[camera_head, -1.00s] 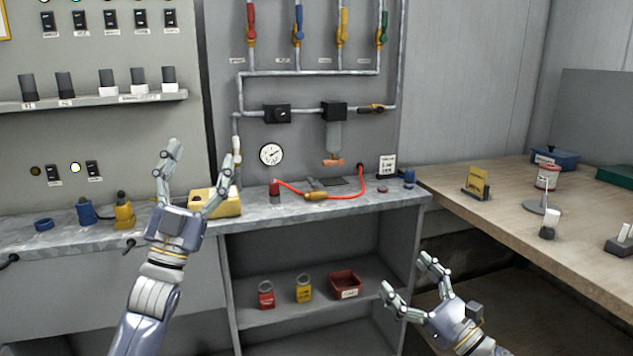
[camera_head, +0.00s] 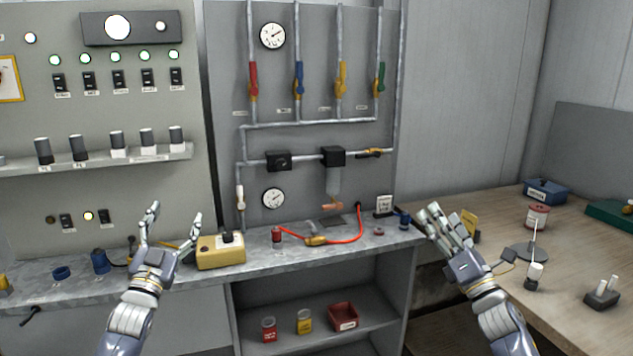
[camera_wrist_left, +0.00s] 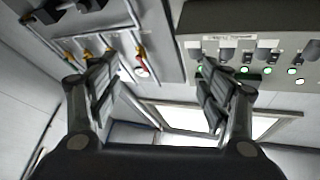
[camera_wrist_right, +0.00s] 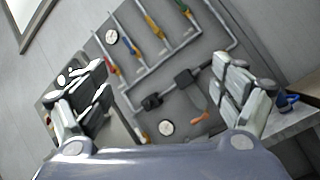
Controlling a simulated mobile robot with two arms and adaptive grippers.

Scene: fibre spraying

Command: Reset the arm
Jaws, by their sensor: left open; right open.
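My left gripper (camera_head: 172,228) is open and empty, fingers pointing up, in front of the grey bench and left of the yellow box (camera_head: 221,250). In the left wrist view its two fingers (camera_wrist_left: 160,95) stand wide apart with nothing between them. My right gripper (camera_head: 447,222) is raised near the corner where the bench meets the wooden table. In the right wrist view its fingers (camera_wrist_right: 165,100) are spread, with the pipe panel (camera_wrist_right: 160,85) beyond them and nothing held.
A red hose (camera_head: 340,241) lies on the bench. The shelf below holds a red jar (camera_head: 269,329), a yellow jar (camera_head: 304,322) and a red bin (camera_head: 342,317). The wooden table (camera_head: 575,262) at right carries a blue box (camera_head: 545,190) and a red-and-white can (camera_head: 537,215).

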